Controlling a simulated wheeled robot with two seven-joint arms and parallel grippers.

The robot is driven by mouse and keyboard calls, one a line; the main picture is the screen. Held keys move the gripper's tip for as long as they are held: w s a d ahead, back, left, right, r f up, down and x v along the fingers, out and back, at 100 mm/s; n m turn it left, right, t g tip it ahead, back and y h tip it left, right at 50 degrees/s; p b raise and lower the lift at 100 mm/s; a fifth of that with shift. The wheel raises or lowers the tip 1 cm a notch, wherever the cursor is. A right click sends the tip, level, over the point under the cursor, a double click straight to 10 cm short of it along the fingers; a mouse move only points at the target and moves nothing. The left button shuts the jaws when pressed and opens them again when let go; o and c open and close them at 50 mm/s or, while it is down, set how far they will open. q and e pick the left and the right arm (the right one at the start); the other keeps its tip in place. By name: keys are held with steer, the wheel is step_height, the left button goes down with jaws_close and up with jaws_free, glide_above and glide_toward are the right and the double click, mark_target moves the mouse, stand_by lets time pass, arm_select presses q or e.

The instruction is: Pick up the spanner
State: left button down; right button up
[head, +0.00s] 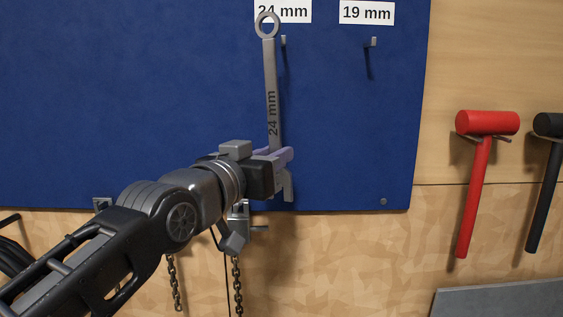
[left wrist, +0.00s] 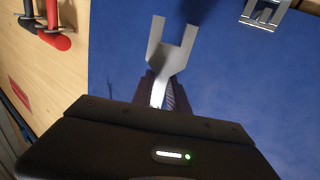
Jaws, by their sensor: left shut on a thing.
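The spanner (head: 270,85) is a grey metal tool marked "24 mm", upright in front of the blue board with its ring end at the top by the 24 mm label. My left gripper (head: 282,158) is shut on the lower part of its shaft. The open-jaw end shows just below the fingers in the head view, and as a grey fork (left wrist: 170,48) in the left wrist view. A hook shows beside the shaft near the top; whether the ring touches it I cannot tell. My right gripper is not in view.
The blue board (head: 130,90) carries a 24 mm label (head: 283,11), a 19 mm label (head: 367,13) and an empty hook (head: 373,42). A red mallet (head: 487,124) and a black mallet (head: 546,180) hang at right. A clamp-like metal part with chains (head: 236,235) hangs below my gripper.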

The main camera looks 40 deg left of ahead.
arm_select(q)
steer(key=s+d+r, duration=0.1)
steer(key=s+r, duration=0.4)
steer(key=s, duration=0.5)
steer(key=shift+s+d+r, duration=0.2)
steer(key=shift+d+r, duration=0.05)
steer(key=shift+d, duration=0.05)
stand_by(0.5)
